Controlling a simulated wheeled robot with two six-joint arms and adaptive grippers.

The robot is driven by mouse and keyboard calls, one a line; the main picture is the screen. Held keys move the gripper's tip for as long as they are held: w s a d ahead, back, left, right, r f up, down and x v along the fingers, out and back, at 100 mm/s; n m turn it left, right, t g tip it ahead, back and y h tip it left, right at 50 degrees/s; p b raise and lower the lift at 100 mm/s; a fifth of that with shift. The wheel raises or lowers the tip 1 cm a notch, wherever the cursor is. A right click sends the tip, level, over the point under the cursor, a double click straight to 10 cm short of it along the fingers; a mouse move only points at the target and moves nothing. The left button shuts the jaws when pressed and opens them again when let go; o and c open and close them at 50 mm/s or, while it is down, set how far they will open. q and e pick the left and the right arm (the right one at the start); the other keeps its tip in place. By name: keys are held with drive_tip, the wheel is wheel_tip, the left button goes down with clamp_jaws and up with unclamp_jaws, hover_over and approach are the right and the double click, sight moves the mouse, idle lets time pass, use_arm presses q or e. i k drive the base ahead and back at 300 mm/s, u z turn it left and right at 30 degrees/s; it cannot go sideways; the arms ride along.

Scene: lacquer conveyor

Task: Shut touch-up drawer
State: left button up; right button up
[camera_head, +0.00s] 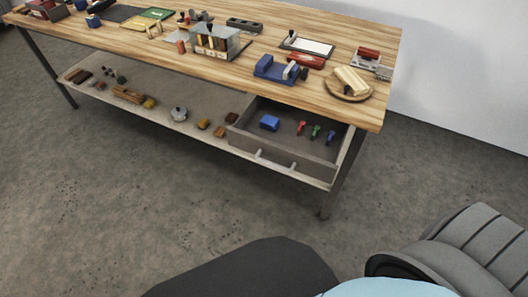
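The grey drawer (280,158) under the right end of the wooden table is open, pulled out toward me. Its front carries a light bar handle (275,160). Inside lie a blue block (269,123) and small items in red (301,128), green (315,132) and another dark colour. Neither of my grippers shows in this view. Dark and grey parts at the bottom and lower right look like my own body, well apart from the drawer.
The wooden table (345,108) holds many tools, including a blue vise-like item (276,70) and a round wooden board (348,92). A lower shelf (160,85) holds small objects left of the drawer. A table leg (335,185) stands at right. The floor (150,190) before the table is clear.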

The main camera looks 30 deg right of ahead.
sight(315, 160)
drive_tip(key=k, duration=0.4)
drive_tip(key=u, duration=0.7)
